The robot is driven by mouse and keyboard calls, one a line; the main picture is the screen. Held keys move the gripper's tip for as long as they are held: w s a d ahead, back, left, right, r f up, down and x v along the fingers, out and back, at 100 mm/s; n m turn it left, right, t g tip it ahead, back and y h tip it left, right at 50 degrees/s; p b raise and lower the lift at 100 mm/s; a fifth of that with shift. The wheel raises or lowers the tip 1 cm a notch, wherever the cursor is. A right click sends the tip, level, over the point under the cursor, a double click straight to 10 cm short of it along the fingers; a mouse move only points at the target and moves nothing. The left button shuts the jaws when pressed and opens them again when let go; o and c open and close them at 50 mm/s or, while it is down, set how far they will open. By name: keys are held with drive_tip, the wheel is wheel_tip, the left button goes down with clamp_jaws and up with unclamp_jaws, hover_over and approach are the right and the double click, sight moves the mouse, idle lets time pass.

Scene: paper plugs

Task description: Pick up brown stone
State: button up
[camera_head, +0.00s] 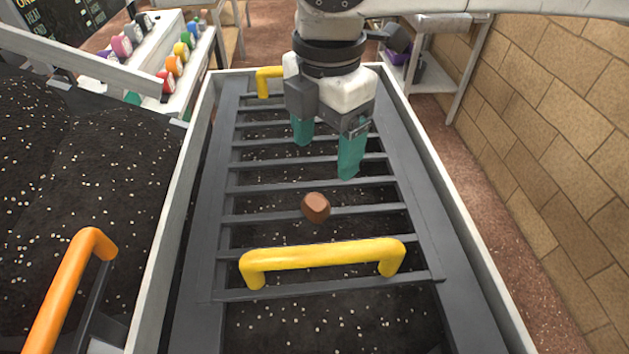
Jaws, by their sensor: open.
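A small brown stone (315,207) rests on a grey slatted rack (214,215), at one of its cross bars. My gripper (326,158) is open and empty, with two green fingertips pointing down. It hangs over the rack, beyond the stone and higher in the picture. The fingers are apart from the stone. The stone is fully in view.
A yellow handle (322,254) stands on the rack just nearer than the stone, and another yellow handle (268,80) is at its far end. An orange handle (68,290) stands at left. A brick wall (555,130) is on the right. Dark speckled soil lies below the slats.

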hover_over(321, 194)
wheel_tip(321, 194, down, 5)
drive_tip(key=shift+w+d+f, duration=0.1)
drive_tip(key=shift+d, duration=0.05)
drive_tip(key=shift+s+f+p, duration=0.2)
drive_tip(key=shift+f+p, duration=0.2)
drive_tip(key=shift+f, duration=2.3)
drive_tip(key=c, duration=1.1)
drive_tip(key=shift+r, duration=0.15)
